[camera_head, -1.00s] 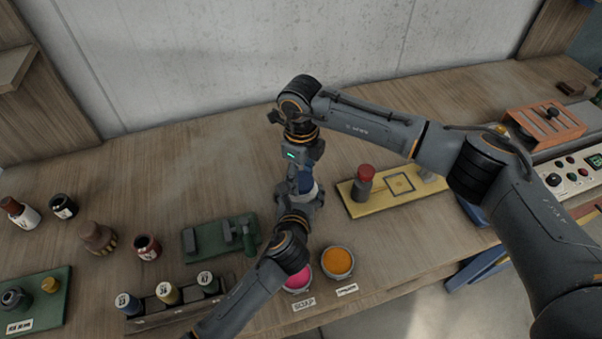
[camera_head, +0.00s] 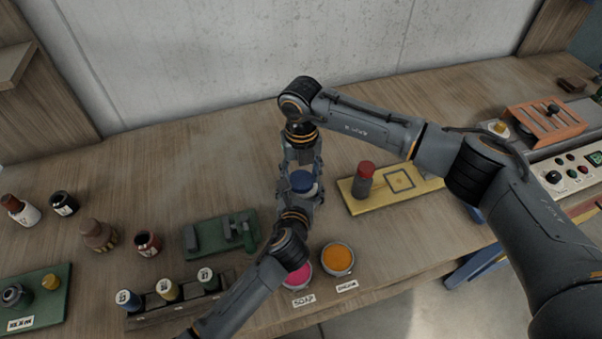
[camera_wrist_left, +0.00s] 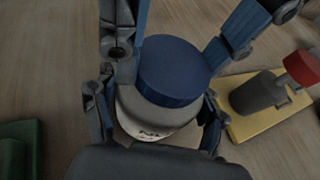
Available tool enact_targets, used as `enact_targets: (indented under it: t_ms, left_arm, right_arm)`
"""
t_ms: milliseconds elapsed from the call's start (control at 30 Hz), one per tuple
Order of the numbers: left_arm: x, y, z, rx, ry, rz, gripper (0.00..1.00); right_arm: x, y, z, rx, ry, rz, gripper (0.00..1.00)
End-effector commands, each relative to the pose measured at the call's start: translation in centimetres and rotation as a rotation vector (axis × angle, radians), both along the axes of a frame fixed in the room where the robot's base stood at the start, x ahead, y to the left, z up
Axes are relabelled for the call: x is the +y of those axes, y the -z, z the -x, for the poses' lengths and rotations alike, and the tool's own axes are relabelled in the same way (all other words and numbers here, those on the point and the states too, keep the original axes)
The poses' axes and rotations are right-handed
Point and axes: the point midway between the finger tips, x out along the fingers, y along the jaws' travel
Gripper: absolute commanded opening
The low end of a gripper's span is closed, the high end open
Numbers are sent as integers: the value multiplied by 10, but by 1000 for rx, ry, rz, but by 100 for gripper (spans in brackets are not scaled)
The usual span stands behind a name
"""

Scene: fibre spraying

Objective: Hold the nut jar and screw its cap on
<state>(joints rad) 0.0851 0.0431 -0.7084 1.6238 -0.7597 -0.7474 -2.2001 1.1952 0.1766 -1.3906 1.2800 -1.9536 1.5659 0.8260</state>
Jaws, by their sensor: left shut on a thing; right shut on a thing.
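The nut jar is white with a blue cap on its top. The jar body (camera_wrist_left: 150,122) shows in the left wrist view, with part of a dark label. The blue cap (camera_head: 302,181) also shows in the left wrist view (camera_wrist_left: 175,72). My left gripper (camera_head: 298,198) is shut around the jar body, with a finger on each side. My right gripper (camera_head: 302,170) comes down from above and is shut on the cap. Whether the cap is fully seated on the thread cannot be told.
A yellow board (camera_head: 362,206) with a red-topped grey bottle (camera_head: 364,180) stands to the right. A green fixture (camera_head: 215,240) lies to the left. Pink (camera_head: 298,275) and orange (camera_head: 338,259) bowls and a bottle rack (camera_head: 180,312) are at the front. Free tabletop lies behind.

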Motion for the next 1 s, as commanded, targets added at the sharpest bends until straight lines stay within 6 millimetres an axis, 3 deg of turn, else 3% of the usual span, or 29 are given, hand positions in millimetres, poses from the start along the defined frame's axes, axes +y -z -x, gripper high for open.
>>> enact_targets:
  t_ms: [1000]
  left_arm:
    - [1, 3, 1, 7, -1, -3, 0]
  right_arm:
    - [3, 1, 1, 7, 2058, -3, 43]
